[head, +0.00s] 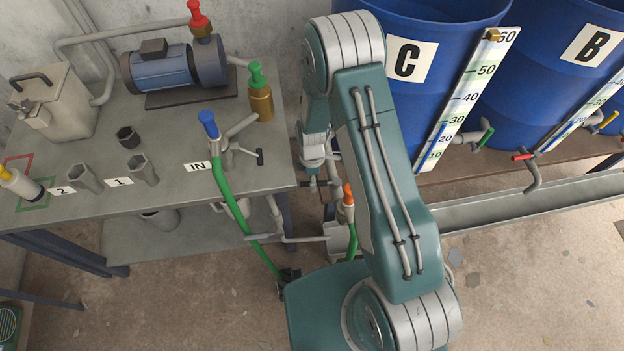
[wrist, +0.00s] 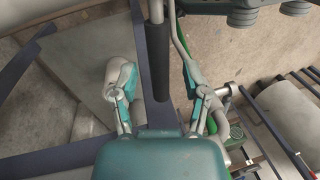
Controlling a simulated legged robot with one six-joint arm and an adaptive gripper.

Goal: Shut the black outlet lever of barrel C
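Barrel C (head: 383,105) is a large blue drum with a white C label and a level scale, at the upper middle of the head view. My arm covers part of its lower left side, so its outlet is largely hidden there. In the wrist view, a black lever grip (wrist: 158,60) on a grey rod stands upright in the picture between my fingers. I take it for the outlet lever, though the wrist view does not show the barrel. My gripper (wrist: 157,80) is open, with a finger on each side of the grip. I cannot tell whether either finger touches it.
The workbench (head: 110,215) stands left of my arm, with a blue pump (head: 165,70) and a valve with a green hose (head: 232,205). Barrel B (head: 540,70) stands at the right, with a red lever (head: 523,156). A grey trough (head: 530,203) runs below. Open floor lies in front.

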